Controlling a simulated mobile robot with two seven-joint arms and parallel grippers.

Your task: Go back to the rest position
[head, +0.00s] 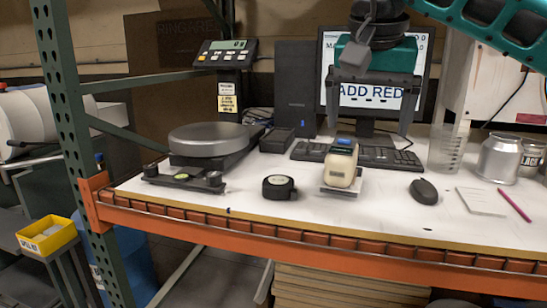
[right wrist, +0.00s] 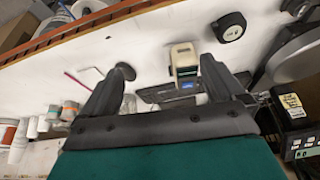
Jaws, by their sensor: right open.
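My right gripper (head: 374,110) hangs in front of the monitor at the upper right of the head view. Its two dark fingers are spread and point down, with nothing between them. In the right wrist view the same open gripper (right wrist: 160,85) shows both fingers apart above the white table (right wrist: 110,52), with the label printer (right wrist: 184,62) seen in the gap beyond them. The label printer (head: 341,165) stands on the table below the gripper, apart from it. My left gripper does not show in either view.
On the table (head: 300,212) stand a scale (head: 208,139), a tape measure (head: 279,187), a keyboard (head: 390,156), a mouse (head: 424,191), a metal can (head: 499,158) and a clear beaker (head: 447,148). A green rack post (head: 72,110) rises at the left. The table's front middle is clear.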

